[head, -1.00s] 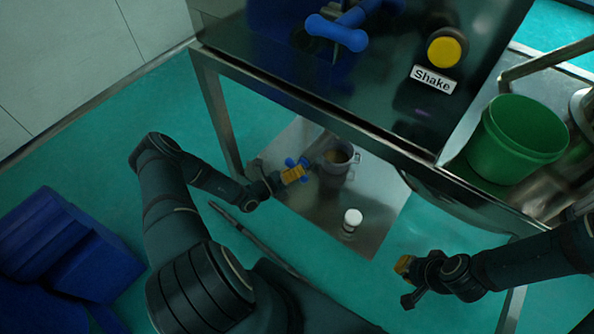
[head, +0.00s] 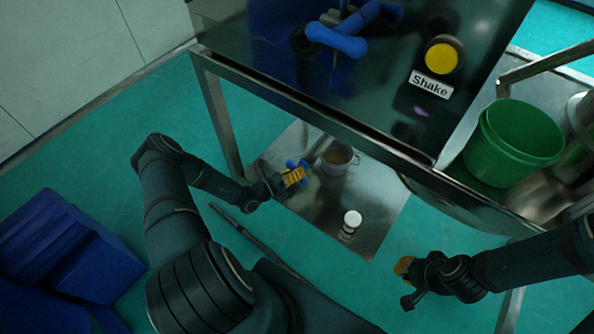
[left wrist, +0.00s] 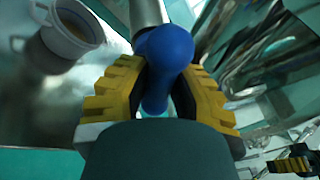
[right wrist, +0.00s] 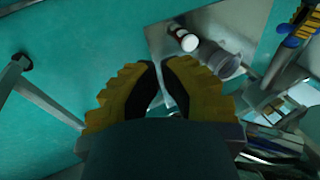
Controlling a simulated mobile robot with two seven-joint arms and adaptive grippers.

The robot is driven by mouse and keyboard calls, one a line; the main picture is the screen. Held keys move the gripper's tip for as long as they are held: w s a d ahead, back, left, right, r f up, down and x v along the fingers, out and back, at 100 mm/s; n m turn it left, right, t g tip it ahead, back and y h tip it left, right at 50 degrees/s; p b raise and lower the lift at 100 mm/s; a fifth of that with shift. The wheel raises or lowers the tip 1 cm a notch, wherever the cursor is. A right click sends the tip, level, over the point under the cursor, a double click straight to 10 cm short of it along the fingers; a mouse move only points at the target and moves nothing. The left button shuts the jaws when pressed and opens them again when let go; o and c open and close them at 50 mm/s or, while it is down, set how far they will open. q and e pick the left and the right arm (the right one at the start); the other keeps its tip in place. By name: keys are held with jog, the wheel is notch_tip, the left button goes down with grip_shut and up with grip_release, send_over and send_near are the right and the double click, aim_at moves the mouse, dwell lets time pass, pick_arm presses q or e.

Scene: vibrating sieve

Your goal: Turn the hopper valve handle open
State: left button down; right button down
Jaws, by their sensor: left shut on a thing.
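The valve handle (head: 291,164) is blue and sits at the end of a grey pipe piece under the machine frame. My left gripper (head: 294,176) has yellow fingers and is shut on this handle. In the left wrist view the rounded blue handle (left wrist: 163,58) stands between the two fingers, which hide part of it. My right gripper (head: 404,265) is away from the handle, over the floor at the right. In the right wrist view its fingertips (right wrist: 160,68) are close together with nothing seen between them.
A pot with tan content (head: 338,158) stands on the lower metal shelf (head: 372,200) beside the handle. A white-capped bottle (head: 351,220) is nearer. A frame rail (head: 330,120) runs above. A green bucket (head: 515,140) and yellow Shake button (head: 441,58) are at upper right.

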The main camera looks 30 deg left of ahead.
pick_arm(q)
jog(key=m+y+p, duration=0.1)
jog(key=m+p, duration=0.2)
jog(key=p, duration=0.1)
jog(key=m+g+y+p, duration=0.1)
jog(key=m+p, duration=0.2)
jog(key=p, duration=0.1)
jog(key=shift+r, duration=0.2)
jog(key=shift+f+m+g+y+p, duration=0.15)
jog(key=shift+m+g+y+p, duration=0.35)
jog(key=shift+m+p, duration=0.7)
jog(key=c, duration=0.8)
grip_release()
jog(key=v, duration=1.2)
jog(key=shift+f, duration=0.15)
